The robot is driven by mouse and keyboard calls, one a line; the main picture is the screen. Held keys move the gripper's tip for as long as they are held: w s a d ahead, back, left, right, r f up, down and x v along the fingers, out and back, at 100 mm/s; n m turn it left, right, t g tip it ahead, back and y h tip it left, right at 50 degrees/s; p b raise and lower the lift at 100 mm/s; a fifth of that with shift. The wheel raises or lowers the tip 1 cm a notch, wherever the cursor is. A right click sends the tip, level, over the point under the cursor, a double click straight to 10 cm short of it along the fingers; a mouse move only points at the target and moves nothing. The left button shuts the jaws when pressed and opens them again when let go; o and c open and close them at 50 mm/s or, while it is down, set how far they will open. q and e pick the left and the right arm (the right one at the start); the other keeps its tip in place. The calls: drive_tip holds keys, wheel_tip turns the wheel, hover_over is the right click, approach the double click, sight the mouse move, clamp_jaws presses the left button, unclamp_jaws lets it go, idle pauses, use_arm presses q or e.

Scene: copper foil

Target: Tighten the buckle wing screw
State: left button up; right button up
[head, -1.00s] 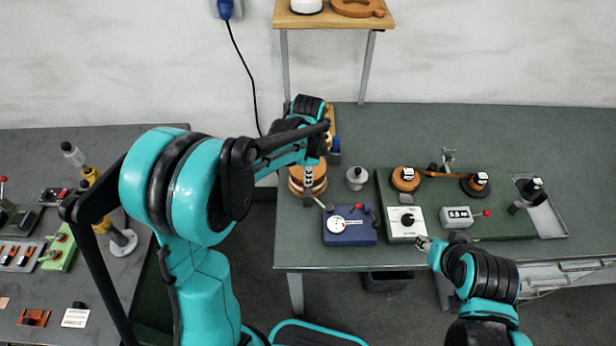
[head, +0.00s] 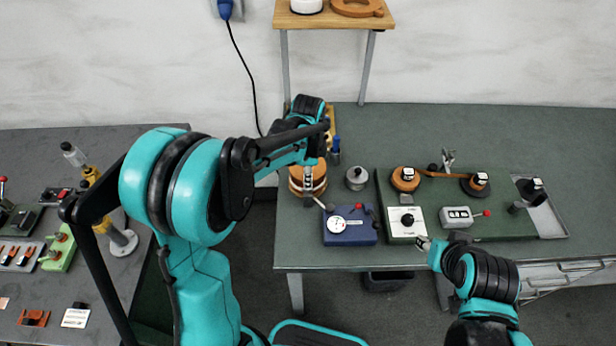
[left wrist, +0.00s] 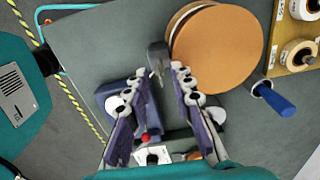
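A stack of round copper-brown discs (head: 295,182) stands at the left end of the green bench; one disc's flat face (left wrist: 215,50) fills the upper right of the left wrist view. A dark grey block (left wrist: 157,52), apparently the buckle, sits against its rim, with a small metallic piece (left wrist: 157,70), likely the wing screw, on it. My left gripper (left wrist: 165,72) is open, with its fingertips either side of this small piece; contact cannot be made out. My right gripper (head: 424,243) is at the bench's front edge, beside the white knob box (head: 394,232); its fingers are too small to judge.
A blue gauge box (head: 350,237) stands right of the discs. A grey weight (head: 356,178) and a blue-handled tool (left wrist: 272,98) stand close by. A green base (head: 500,225) carries reels and a grey lever box (head: 457,216). The bench's back right is clear.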

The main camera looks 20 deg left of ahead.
use_arm(q)
drive_tip(key=shift+r, duration=0.15)
wheel_tip(320, 180, up, 12)
idle(0.5)
idle(0.3)
drive_tip(key=s+a+f+n+t+b, duration=0.1)
drive_tip(key=s+f+n+t+b, duration=0.1)
drive_tip(key=s+n, duration=0.5)
drive_tip(key=s+a+f+n+t+b, duration=0.1)
drive_tip(key=s+f+n+t+b, duration=0.2)
drive_tip(key=s+f+n+t, duration=0.2)
drive_tip(key=s+n, duration=0.3)
drive_tip(key=s, duration=0.2)
drive_tip(key=shift+a+f, duration=0.25)
